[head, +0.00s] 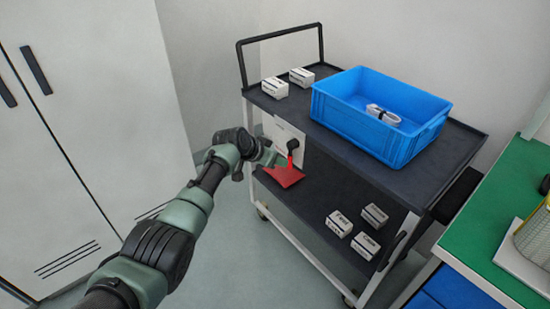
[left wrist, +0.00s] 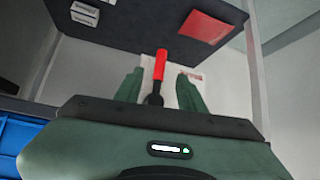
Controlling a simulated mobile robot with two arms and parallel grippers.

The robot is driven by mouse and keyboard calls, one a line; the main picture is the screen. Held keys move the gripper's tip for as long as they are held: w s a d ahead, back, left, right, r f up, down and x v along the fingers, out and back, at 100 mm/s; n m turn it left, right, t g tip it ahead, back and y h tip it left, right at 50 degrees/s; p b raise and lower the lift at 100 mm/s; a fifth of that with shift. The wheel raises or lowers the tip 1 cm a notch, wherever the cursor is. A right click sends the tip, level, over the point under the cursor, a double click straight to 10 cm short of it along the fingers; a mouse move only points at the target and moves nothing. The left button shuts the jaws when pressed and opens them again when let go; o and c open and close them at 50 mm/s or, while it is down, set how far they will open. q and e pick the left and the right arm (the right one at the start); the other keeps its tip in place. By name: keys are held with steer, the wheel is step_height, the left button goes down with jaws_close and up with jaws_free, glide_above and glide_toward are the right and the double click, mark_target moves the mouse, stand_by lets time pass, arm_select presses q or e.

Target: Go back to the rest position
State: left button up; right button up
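My left arm reaches in from the left in the head view. My left gripper (head: 272,158) is at the near side of the dark cart (head: 262,101), between its two shelves. In the left wrist view the green fingers of the left gripper (left wrist: 160,88) stand apart. A red handle with a black end (left wrist: 160,66) shows between them, with gaps on both sides. The same red handle (head: 291,153) is in front of a white panel (head: 283,131) in the head view. My right gripper is in neither view.
A blue crate (head: 342,122) with a white item (head: 383,115) inside is on the top shelf, beside small white boxes (head: 274,88). The lower shelf holds a red flat piece (head: 284,177) and white boxes (head: 339,222). A green table (head: 490,205) stands at right; grey cabinets (head: 75,110) at left.

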arm_select(q)
steer(key=shift+w+d+f, duration=0.1)
steer(key=shift+d+f, duration=0.05)
steer(key=shift+d, duration=0.05)
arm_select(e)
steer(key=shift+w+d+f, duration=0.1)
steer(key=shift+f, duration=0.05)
